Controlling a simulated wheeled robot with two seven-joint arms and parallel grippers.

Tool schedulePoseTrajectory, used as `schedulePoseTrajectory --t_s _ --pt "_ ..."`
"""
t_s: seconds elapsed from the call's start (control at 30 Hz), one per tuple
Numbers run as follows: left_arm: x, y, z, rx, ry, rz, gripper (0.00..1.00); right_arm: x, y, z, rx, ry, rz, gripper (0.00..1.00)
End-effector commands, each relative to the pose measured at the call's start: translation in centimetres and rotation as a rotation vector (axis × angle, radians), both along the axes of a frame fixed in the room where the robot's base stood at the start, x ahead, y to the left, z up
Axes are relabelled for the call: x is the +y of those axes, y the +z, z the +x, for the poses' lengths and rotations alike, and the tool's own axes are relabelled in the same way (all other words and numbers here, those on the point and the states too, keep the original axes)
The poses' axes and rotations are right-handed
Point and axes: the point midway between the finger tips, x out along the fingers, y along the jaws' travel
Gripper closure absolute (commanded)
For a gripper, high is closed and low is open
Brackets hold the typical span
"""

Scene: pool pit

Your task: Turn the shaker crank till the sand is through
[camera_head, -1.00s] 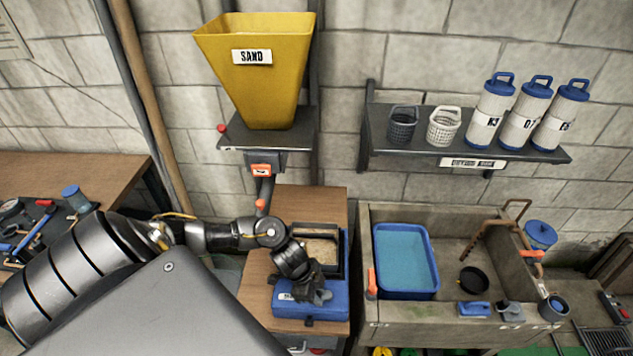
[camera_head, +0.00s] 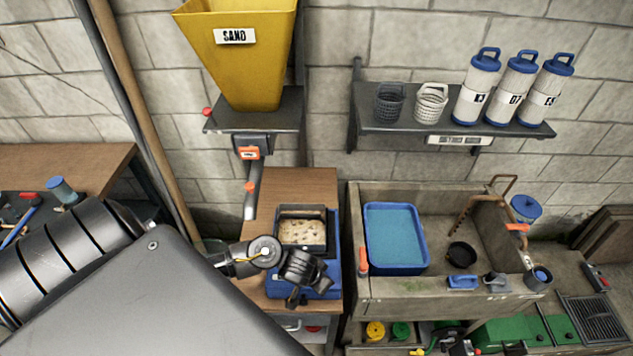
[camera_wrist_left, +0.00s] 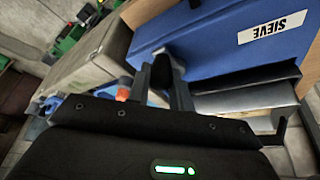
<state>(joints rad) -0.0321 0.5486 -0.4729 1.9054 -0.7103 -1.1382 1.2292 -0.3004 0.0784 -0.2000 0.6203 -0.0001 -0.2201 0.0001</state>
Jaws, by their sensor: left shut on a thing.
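The shaker is a blue box (camera_head: 332,229) with a "SIEVE" label, which the left wrist view (camera_wrist_left: 215,48) shows close up. In the head view its dark-framed tray (camera_head: 277,227) holds pale sand (camera_head: 304,234) dotted with dark bits. My left gripper (camera_head: 309,293) is at the box's near side. In the left wrist view its fingers (camera_wrist_left: 167,82) are shut around a dark crank handle (camera_wrist_left: 163,70) beside the blue face. Most of the crank is hidden by the fingers. My right gripper does not show.
The yellow sand hopper (camera_head: 240,65) hangs on the wall above the bench (camera_head: 315,183). A stone sink (camera_head: 440,290) with a blue basin (camera_head: 394,238) stands right of the shaker. A shelf (camera_head: 410,124) holds baskets and filter cartridges.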

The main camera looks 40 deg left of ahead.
Motion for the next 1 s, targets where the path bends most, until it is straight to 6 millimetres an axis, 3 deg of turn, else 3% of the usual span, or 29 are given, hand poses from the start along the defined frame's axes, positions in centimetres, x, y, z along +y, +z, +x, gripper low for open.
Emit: schedulePoseTrajectory --t_s 0.63,1.0 --pt "-1.2 -0.2 1.9 -0.005 0.608 -0.002 1.0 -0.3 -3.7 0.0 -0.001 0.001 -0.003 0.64" --pt "-1.3 0.1 2.8 -0.004 0.89 0.0 1.0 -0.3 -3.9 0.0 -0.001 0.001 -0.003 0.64"
